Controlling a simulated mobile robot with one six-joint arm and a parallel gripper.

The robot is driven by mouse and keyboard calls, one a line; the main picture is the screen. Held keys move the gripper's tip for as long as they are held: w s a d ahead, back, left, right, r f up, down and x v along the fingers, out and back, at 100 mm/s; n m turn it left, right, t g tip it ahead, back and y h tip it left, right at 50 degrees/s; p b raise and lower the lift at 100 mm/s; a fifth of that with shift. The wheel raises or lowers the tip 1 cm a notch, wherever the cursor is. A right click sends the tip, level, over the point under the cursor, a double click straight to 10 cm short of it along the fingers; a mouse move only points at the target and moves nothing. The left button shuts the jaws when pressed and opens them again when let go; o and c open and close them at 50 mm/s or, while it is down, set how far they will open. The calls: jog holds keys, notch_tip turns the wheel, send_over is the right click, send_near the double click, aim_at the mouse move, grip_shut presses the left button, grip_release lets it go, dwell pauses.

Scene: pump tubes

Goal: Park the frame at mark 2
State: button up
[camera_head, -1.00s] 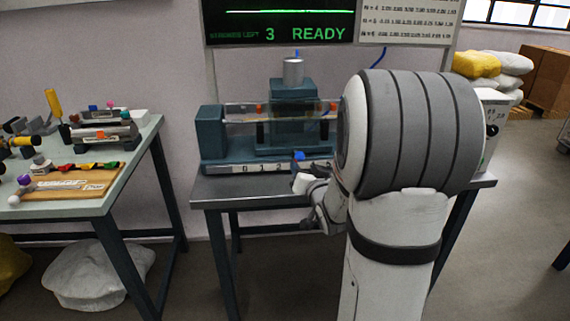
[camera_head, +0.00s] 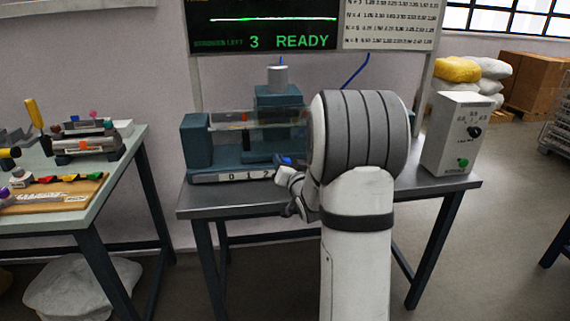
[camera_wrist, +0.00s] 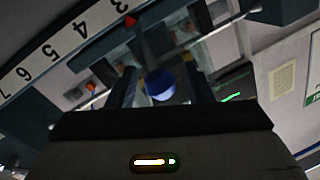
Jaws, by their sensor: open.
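The pump rig (camera_head: 196,142) stands on the middle bench, with a clear tube along it and a numbered scale (camera_head: 228,177) along its front. A blue knob (camera_head: 286,160) shows beside my gripper (camera_head: 291,180). In the wrist view the blue knob (camera_wrist: 160,84) sits between the open fingers of my gripper (camera_wrist: 162,76); contact cannot be told. A red pointer (camera_wrist: 131,20) stands at about 3 on the scale (camera_wrist: 52,50).
A screen (camera_head: 262,27) above reads 3 strokes left and READY. A control box (camera_head: 452,135) with a black dial and green button stands at the bench's right end. A side table (camera_head: 110,190) at left holds several small parts.

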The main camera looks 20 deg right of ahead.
grip_shut()
dwell(0.4)
jog(key=shift+d, duration=0.1)
